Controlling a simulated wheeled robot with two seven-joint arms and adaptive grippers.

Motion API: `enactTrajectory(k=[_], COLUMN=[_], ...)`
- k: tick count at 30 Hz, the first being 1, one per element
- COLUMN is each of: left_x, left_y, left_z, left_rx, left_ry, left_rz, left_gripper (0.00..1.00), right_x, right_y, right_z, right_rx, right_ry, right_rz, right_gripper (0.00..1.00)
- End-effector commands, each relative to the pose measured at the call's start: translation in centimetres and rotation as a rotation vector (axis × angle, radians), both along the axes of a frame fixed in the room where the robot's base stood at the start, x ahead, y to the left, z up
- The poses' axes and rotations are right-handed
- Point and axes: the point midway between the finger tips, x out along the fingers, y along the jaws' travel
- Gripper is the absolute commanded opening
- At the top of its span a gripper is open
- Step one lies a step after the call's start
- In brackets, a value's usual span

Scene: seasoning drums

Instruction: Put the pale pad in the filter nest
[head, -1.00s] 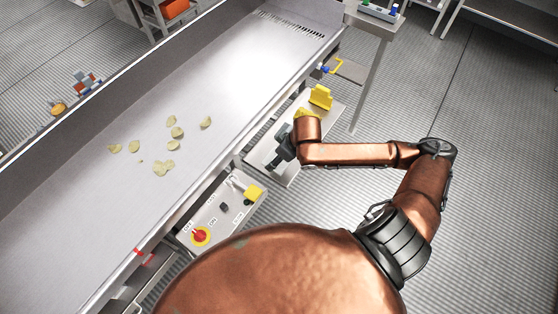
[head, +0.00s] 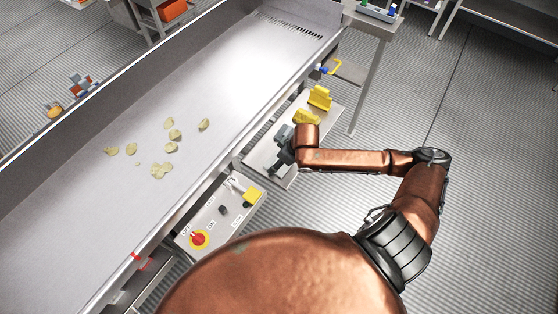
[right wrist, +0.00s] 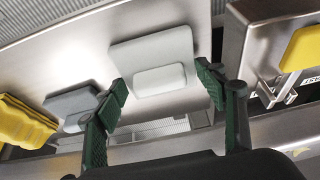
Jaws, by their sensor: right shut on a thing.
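My right gripper (right wrist: 162,84) is shut on the pale pad (right wrist: 150,48), a light slab with a smaller raised block facing the camera. One dark green finger is on each side of it in the right wrist view. In the head view my right gripper (head: 284,150) is over the grey side shelf (head: 262,150), beside the conveyor trough; the pad cannot be made out there. I cannot make out the filter nest for certain in either view. My left gripper is not in view.
A grey block (right wrist: 75,102) and a yellow ribbed piece (right wrist: 24,122) lie left of the pad. A yellow holder (head: 319,97) stands at the shelf's far end. A control box (head: 222,212) with a red knob is nearer. Several chips lie in the trough (head: 90,205).

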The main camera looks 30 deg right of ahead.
Motion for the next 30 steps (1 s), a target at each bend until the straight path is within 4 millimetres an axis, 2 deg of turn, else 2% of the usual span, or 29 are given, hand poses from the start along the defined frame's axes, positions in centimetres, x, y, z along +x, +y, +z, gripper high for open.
enactTrajectory(k=[8,18,23,30], left_x=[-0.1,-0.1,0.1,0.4], left_y=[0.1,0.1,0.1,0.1], left_z=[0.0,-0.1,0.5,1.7], left_rx=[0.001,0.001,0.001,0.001], left_ry=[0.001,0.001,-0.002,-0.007], left_rz=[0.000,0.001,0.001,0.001], left_gripper=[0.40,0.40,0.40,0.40], right_x=[0.0,0.0,-0.7,-2.6], right_y=[0.0,0.0,-0.4,-1.1], right_z=[0.0,0.3,2.4,7.2], right_rx=[0.000,-0.001,-0.002,-0.003], right_ry=[0.001,-0.001,-0.002,-0.001], right_rz=[0.000,0.001,0.001,0.001], right_gripper=[0.82,0.82,0.82,0.82])
